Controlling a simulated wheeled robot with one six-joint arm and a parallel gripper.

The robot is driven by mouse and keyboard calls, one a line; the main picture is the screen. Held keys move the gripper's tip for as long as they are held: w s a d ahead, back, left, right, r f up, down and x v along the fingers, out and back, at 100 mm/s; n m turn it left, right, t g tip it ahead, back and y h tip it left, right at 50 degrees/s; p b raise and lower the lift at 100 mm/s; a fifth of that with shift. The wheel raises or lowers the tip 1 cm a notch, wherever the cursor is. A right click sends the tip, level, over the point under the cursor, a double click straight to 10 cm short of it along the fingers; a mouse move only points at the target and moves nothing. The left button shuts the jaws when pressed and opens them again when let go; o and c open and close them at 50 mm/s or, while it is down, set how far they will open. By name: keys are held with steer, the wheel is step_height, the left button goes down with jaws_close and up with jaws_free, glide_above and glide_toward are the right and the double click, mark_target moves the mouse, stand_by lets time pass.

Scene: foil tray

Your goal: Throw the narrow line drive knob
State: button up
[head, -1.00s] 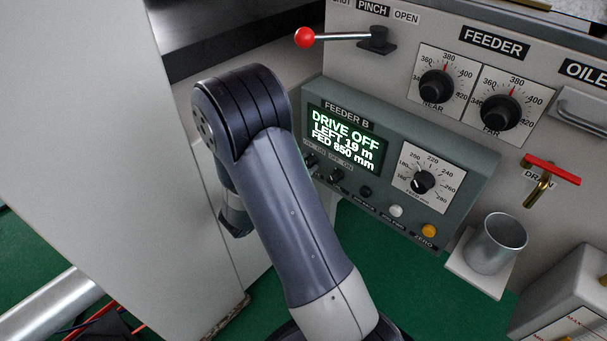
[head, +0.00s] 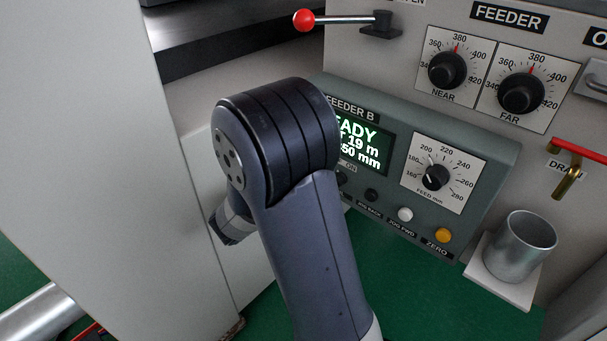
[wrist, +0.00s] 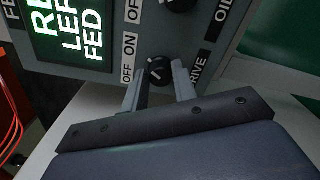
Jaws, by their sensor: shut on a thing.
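The drive knob (wrist: 160,71) is a small black knob with a white mark, beside the OFF and ON labels in the wrist view. Which label the mark points to is hard to tell. My gripper (wrist: 159,77) is shut on the knob, one grey finger at each side. The feeder B panel (head: 474,143) carries the knob. Its green display (head: 362,148) shows a word ending in "EADY" in the head view, partly hidden by my arm. In the head view my arm hides the gripper and the drive knob.
A second black knob (wrist: 180,3) sits close beyond the drive knob. A feed dial (head: 436,177), a white button (head: 405,214) and an orange zero button (head: 443,235) lie further right. A metal cup (head: 519,247) stands by the panel. A pale cabinet wall (head: 90,120) is left.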

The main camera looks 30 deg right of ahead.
stand_by(0.4)
steer(key=o, duration=1)
steer(key=shift+c, duration=0.2)
steer(key=p+v, duration=0.2)
steer(key=v, duration=0.9)
steer(key=b+x, duration=0.2)
steer(key=x, duration=0.9)
steer(key=shift+a, duration=0.1)
